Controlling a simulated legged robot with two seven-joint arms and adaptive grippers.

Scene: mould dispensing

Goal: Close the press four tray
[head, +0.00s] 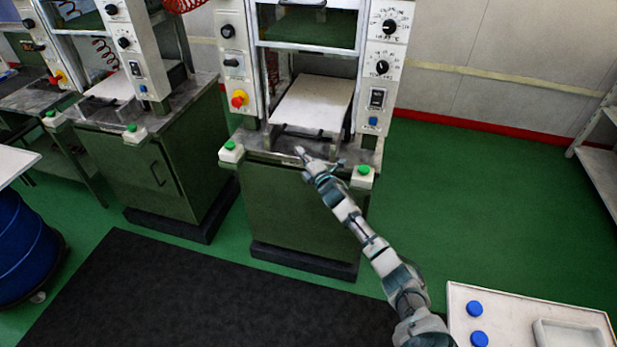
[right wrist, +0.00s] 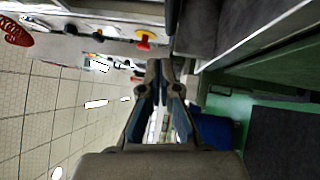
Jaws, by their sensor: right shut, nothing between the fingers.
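The green press (head: 305,210) stands in front of me in the head view. Its pale flat tray (head: 312,103) lies in the opening between the two control columns. The front edge of the tray reaches to the dark work ledge. My right gripper (head: 300,152) is over the front of the ledge, just in front of and below the tray edge. I cannot tell if it touches anything. In the right wrist view the fingers (right wrist: 164,72) are together and empty. My left gripper is not in view.
Green buttons (head: 364,170) sit on the front corners of the ledge. A second press (head: 150,170) stands to the left. A white table (head: 490,293) with blue knobs is at lower right. Green floor (head: 480,200) on the right is clear. A blue drum (head: 25,240) stands at far left.

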